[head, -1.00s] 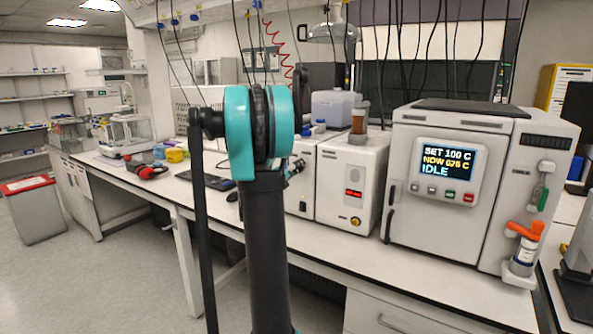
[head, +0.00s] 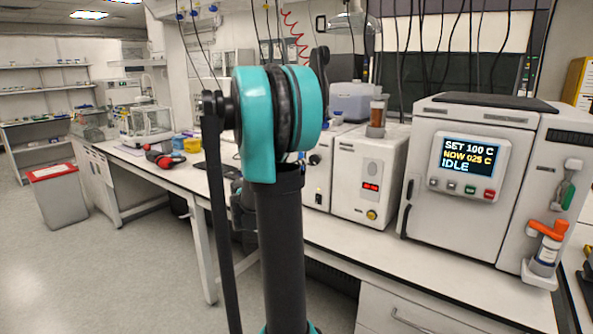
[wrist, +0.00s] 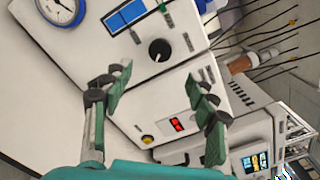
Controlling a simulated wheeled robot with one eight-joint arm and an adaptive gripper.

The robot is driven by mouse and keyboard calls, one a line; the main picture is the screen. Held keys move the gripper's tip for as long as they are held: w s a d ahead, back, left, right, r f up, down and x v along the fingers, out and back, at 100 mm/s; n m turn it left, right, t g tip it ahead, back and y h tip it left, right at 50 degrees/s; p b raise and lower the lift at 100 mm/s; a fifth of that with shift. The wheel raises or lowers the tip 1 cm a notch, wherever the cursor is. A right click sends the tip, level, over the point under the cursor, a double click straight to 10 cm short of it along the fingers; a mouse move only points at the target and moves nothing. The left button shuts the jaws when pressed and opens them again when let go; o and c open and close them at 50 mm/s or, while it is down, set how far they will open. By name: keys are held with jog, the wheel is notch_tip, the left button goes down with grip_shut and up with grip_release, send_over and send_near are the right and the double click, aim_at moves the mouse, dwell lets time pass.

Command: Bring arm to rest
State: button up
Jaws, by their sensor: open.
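My gripper (wrist: 162,92) shows in the wrist view with its two green fingers spread wide apart and nothing between them. Beyond the fingers are the white fronts of bench instruments, apart from the fingertips as far as I can tell. In the head view my arm stands upright in the middle, with its teal and black joint in front of the bench. The gripper itself is not clear there, as the arm hides much of that area.
A white reactor (head: 421,198) reading "SET 100 C, NOW 025 C, IDLE" stands on the bench at right. A white box with a red display (head: 370,187) stands beside it. A red-lidded bin (head: 57,195) stands on the floor at left. Open floor lies at front left.

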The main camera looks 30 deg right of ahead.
jog(key=s+a+f+m+g+y, duration=0.1)
jog(key=s+a+f+m+y, duration=0.3)
jog(key=s+a+f+m, duration=0.25)
jog(key=s+a+f+m+y, duration=0.3)
jog(key=s+a+f+m, duration=0.15)
jog(key=f+m, duration=0.45)
jog(key=s+a+f+m+y, duration=0.3)
jog(key=s+a+m, duration=0.1)
jog(key=a, duration=0.3)
jog(key=s+a+f+m+g+y, duration=0.1)
jog(key=s+a+f+m+y, duration=0.2)
jog(key=a+m, duration=0.4)
jog(key=s+a+f+m+y, duration=0.3)
jog(key=s+a+f+m, duration=0.2)
jog(key=a+m, duration=0.1)
jog(key=shift+s+a+g+y, duration=0.3)
jog(key=shift+a, duration=0.2)
dwell(0.4)
